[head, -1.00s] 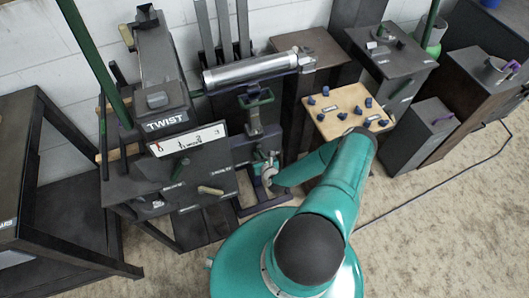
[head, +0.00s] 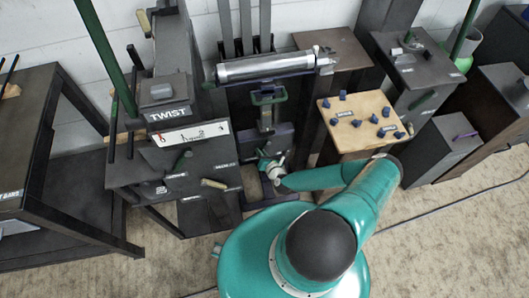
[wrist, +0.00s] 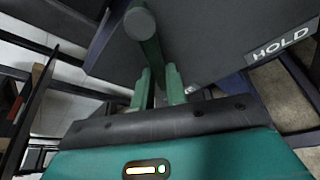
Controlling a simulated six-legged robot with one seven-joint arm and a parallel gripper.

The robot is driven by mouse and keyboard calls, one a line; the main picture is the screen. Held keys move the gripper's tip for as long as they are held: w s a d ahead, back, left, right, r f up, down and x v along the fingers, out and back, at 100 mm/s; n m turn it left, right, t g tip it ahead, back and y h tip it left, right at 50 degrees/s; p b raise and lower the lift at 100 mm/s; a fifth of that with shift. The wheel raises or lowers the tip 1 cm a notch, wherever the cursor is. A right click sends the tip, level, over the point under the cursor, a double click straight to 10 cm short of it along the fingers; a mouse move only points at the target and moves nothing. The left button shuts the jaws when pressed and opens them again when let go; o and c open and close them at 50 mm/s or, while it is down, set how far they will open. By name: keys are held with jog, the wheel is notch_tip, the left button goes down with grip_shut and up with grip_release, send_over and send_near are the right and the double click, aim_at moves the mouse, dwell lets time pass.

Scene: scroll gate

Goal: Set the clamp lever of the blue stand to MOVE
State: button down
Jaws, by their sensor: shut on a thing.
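In the wrist view my gripper's green fingers (wrist: 158,88) are shut on the clamp lever (wrist: 140,24), a grey-green rod with a round end. The lever stands in front of a dark plate (wrist: 215,35). A HOLD label (wrist: 283,43) is on the plate to the right of the lever. No MOVE label shows.
A dark cabinet marked TWIST (head: 166,92) stands close on the left. A wooden board with several dark blue knobs (head: 350,140) stands on the right. A silver cylinder (head: 265,66) lies above the stand. A dark table (head: 60,130) is at far left. Carpet is open at lower right.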

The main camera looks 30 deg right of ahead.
dwell(0.4)
jog(key=c, duration=1.4)
grip_release()
jog(key=v, duration=1.3)
jog(key=shift+s+r, duration=0.2)
jog(key=shift+s, duration=0.15)
